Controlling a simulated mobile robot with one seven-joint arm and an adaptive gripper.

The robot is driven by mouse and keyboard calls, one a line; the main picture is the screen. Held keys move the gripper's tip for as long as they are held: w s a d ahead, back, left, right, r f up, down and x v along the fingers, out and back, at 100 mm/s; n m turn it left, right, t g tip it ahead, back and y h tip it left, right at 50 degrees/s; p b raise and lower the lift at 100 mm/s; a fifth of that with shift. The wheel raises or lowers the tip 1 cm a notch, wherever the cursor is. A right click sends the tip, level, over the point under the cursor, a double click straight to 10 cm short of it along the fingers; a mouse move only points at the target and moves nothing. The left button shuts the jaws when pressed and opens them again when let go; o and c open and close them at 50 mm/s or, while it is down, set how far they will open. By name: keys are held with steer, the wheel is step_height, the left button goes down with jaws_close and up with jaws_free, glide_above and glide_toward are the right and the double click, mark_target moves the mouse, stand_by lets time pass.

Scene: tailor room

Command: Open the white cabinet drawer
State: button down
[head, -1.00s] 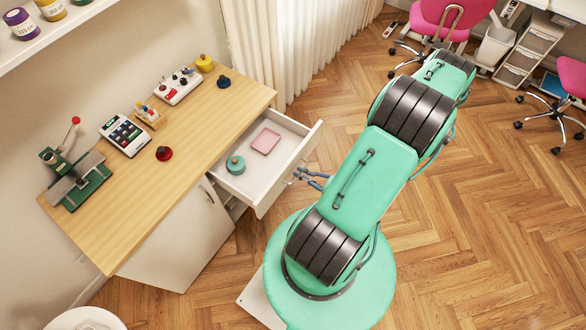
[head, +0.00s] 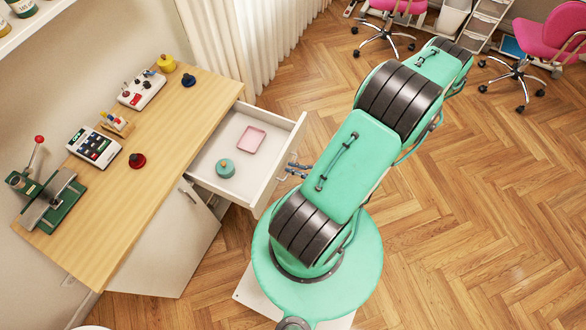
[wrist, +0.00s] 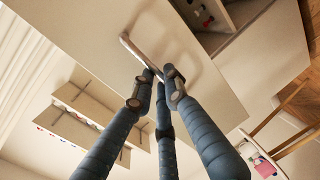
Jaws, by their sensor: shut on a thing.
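The white cabinet drawer (head: 205,168) stands pulled out from under the wooden-topped cabinet in the head view. A pink tray (head: 250,139) and a teal round container (head: 225,168) lie inside it. In the wrist view the drawer's pale front (wrist: 190,70) fills the middle, with its metal bar handle (wrist: 137,52). My gripper (wrist: 160,78) has its blue fingers closed at the right part of this handle. In the head view my gripper (head: 295,165) shows at the drawer's front, partly hidden by my green arm.
The wooden top (head: 165,135) carries a calculator (head: 94,146), a green press (head: 50,200) and small items. A white cabinet door (head: 180,240) is below it. Pink chairs (head: 548,45) stand at the back right. The wood floor (head: 480,220) on the right is clear.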

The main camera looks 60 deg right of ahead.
steer(key=c, duration=1.7)
jaws_free()
steer(key=shift+c, duration=0.2)
steer(key=shift+s, duration=0.1)
steer(key=v, duration=1.1)
steer(key=shift+s, duration=0.4)
steer(key=shift+r, duration=0.15)
